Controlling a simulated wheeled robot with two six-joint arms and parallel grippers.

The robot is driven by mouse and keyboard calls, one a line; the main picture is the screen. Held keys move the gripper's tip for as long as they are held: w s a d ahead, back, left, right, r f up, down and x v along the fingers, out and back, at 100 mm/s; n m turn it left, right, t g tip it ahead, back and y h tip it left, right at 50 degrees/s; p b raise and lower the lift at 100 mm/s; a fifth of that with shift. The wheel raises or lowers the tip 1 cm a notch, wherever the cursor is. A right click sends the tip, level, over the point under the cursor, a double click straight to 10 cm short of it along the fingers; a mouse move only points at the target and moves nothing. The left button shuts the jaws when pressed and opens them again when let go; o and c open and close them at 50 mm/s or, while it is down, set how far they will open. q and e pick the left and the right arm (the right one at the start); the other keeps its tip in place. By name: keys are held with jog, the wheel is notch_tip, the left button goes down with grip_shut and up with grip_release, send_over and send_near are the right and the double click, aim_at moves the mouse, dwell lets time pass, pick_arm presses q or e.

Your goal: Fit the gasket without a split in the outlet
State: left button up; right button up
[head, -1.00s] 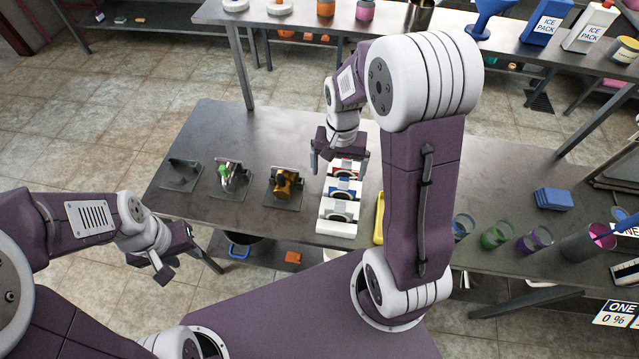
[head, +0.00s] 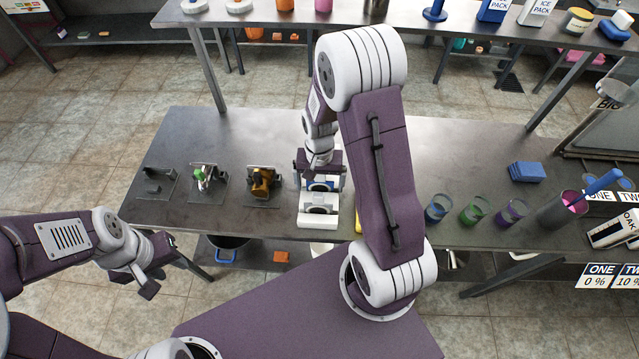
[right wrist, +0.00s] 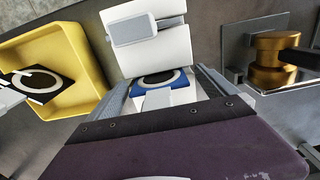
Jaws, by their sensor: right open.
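A white stepped rack (head: 318,220) stands on the bench. My right gripper (head: 319,172) is open over the rack. In the right wrist view its fingers (right wrist: 166,84) lie either side of the blue holder (right wrist: 165,97); I cannot tell whether they touch it. A brass fitting (head: 261,182), a silver-and-green fitting (head: 205,176) and a dark fitting (head: 156,180) stand on plates to the left. My left gripper (head: 158,268) is open and empty before the bench.
A yellow tray (right wrist: 88,62) beside the rack holds a dark square with a pale ring. Several cups, including a blue one (head: 438,208), stand to the right, near a blue stack (head: 525,172). The back left of the bench is clear.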

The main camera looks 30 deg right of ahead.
jog(key=shift+s+r, duration=0.1)
jog(key=shift+s, duration=0.1)
jog(key=c, duration=1)
jog(key=shift+w, duration=0.1)
jog(key=c, duration=0.4)
jog(key=shift+r, duration=0.1)
jog(key=shift+c, duration=0.2)
jog(key=shift+r, duration=0.3)
jog(key=r, duration=0.3)
jog(key=shift+s+d+r, duration=0.2)
jog(key=shift+d+r, duration=0.1)
jog(key=shift+r, duration=0.1)
jog(key=s+d+r, duration=0.6)
jog(key=s+d, duration=0.1)
jog(key=shift+s+d+r+p, duration=0.2)
jog(key=shift+s+d+p, duration=0.1)
jog(key=shift+s+d, duration=0.1)
